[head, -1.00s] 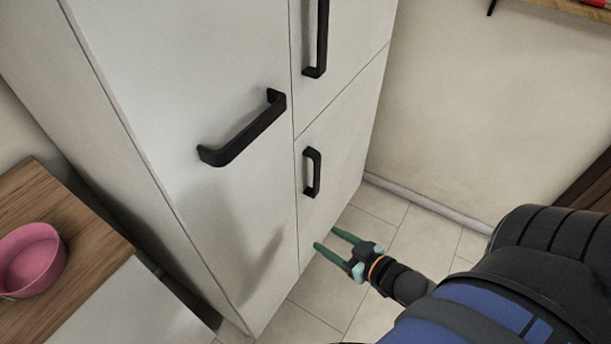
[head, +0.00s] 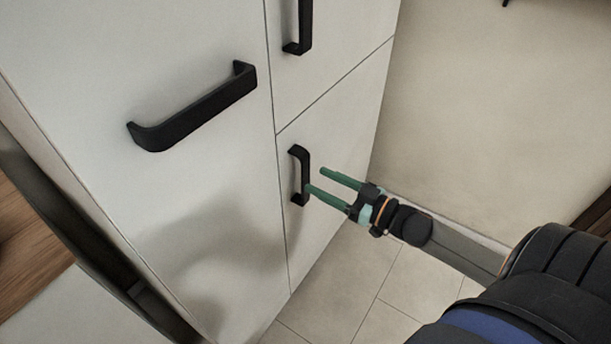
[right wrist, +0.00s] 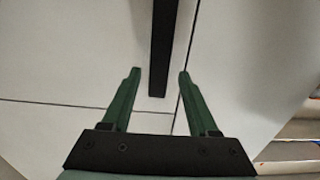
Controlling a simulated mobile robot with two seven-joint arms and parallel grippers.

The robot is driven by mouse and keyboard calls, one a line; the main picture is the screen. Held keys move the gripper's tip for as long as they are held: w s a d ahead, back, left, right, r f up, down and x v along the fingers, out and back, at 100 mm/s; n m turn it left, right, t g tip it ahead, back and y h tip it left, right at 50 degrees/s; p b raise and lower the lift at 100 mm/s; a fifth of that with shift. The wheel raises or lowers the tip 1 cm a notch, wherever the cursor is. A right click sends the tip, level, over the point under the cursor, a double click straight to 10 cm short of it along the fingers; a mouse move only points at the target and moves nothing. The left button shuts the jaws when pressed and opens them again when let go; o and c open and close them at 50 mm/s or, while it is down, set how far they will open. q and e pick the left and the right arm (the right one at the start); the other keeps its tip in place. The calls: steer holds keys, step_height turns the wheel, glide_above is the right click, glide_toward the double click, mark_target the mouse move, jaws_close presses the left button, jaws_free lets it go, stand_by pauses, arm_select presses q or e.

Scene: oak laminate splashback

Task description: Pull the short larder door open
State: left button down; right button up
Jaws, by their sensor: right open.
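The short larder door (head: 335,165) is the lower right white panel of the tall cabinet and looks closed. Its black upright bar handle (head: 304,176) sits near the panel's left edge. My right gripper (head: 315,180) is open with green fingers, just right of the handle in the head view. In the right wrist view the handle (right wrist: 163,50) runs down from the top edge, lined up with the gap between the open fingertips (right wrist: 158,72). I cannot tell whether they touch it; nothing is gripped. My left gripper is not in view.
A large door (head: 200,55) with a long black handle (head: 195,108) is left of the short door. Another door (head: 335,40) with a black handle (head: 299,25) is above it. Tiled floor (head: 345,285) is clear below; a beige wall (head: 460,110) stands at right.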

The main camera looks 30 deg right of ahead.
mark_target(307, 175)
steer(key=shift+b+x, duration=0.35)
steer(key=shift+x, duration=2.15)
jaws_close()
